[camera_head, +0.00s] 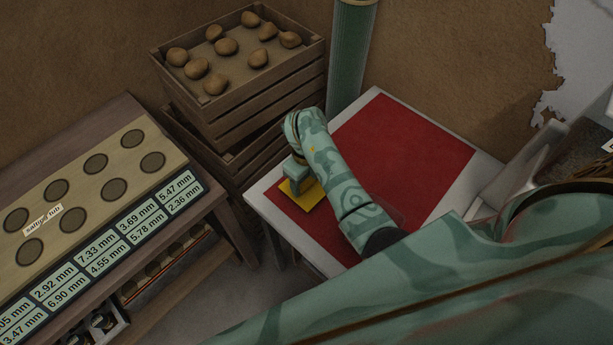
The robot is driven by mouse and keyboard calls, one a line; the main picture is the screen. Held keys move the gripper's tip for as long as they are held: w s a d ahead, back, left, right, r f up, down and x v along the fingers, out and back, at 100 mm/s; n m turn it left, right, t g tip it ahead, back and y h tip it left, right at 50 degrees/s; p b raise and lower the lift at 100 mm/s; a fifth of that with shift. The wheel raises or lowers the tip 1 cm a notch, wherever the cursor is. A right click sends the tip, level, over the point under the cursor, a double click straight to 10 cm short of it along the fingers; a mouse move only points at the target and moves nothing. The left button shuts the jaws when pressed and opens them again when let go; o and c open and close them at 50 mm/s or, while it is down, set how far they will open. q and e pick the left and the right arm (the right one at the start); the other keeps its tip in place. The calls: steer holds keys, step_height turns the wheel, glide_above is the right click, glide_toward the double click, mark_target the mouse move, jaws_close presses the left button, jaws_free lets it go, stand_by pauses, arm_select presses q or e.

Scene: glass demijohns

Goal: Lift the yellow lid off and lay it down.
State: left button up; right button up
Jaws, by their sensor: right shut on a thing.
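The yellow lid (306,197) is a flat square plate, seen over the left part of a red mat (410,135) on a white-edged table (466,185). My right gripper (293,187) points down at the lid's left part and is shut on it. The gripper and forearm cover part of the lid, and its grip point is hard to see. I cannot tell whether the lid touches the mat or is held above it, nor what is under it. My left gripper is not in view.
Stacked wooden crates (262,115) with several brown round things stand behind the table's left side. A green ribbed cylinder (350,60) rises behind the table. A bench (100,185) with round holes and millimetre labels is at left. The red mat's far part looks clear.

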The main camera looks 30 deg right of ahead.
steer(key=shift+f, duration=0.25)
steer(key=shift+r, duration=0.1)
steer(key=o, duration=1.6)
steer(key=shift+c, duration=0.2)
step_height(320, 180, up, 16)
steer(key=p, duration=0.7)
steer(key=shift+r, duration=0.15)
